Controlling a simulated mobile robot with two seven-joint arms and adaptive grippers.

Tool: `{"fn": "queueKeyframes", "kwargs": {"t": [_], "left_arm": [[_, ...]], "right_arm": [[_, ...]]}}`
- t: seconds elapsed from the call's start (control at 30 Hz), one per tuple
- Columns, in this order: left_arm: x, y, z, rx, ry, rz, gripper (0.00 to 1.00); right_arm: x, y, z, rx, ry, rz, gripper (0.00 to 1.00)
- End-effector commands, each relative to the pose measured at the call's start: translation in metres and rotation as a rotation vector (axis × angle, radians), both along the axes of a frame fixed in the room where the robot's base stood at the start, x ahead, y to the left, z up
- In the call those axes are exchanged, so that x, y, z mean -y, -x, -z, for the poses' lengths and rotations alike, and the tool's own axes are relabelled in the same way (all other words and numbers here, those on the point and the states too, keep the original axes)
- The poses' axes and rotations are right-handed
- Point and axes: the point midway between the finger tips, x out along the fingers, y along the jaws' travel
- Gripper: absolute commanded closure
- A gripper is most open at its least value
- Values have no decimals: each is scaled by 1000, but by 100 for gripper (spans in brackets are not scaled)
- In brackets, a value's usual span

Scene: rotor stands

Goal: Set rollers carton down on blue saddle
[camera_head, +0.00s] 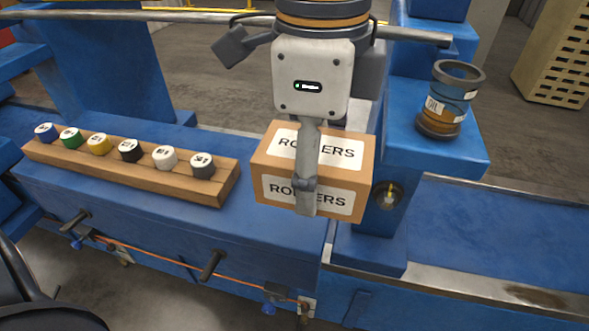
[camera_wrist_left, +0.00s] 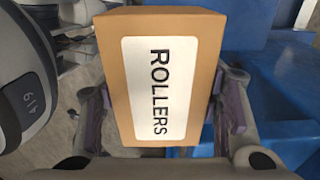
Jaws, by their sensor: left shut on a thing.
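The rollers carton (camera_head: 274,160) is a brown box with white ROLLERS labels. My left gripper (camera_head: 308,178) is shut on it from above, with one finger across its front. The far finger is mostly hidden. The carton also shows upright between the fingers in the left wrist view (camera_wrist_left: 160,85). It hangs in front of a raised blue block (camera_head: 445,160), which looks like the blue saddle, and overlaps its left side. I cannot tell the gap below the carton. My right gripper is not in view.
A wooden rack (camera_head: 130,170) with several coloured-cap jars lies on the blue bed to the left. A metal rod (camera_head: 180,17) crosses behind. A brass-centred knob (camera_head: 387,194) sits on the block's front.

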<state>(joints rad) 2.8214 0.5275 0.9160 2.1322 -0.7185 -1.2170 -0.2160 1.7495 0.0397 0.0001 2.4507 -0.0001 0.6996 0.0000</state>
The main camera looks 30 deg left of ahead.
Motion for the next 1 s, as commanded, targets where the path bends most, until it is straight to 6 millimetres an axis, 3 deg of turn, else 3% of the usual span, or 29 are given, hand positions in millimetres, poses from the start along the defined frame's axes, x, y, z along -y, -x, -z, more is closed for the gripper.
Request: {"fn": "queueKeyframes", "kwargs": {"t": [0.2, 0.43, 0.6, 0.97, 1.0], "left_arm": [[-40, -13, 40, -4, 3, -1, 81], [-63, -21, 70, -4, 2, -1, 81], [-61, -21, 96, 0, -1, 0, 81], [-61, -21, 100, 3, -1, 0, 81], [-61, -21, 100, 2, 1, 0, 33]], "right_arm": [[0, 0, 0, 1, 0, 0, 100], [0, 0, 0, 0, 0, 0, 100], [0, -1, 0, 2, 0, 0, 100], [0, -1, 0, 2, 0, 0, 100], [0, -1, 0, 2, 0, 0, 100]]}}
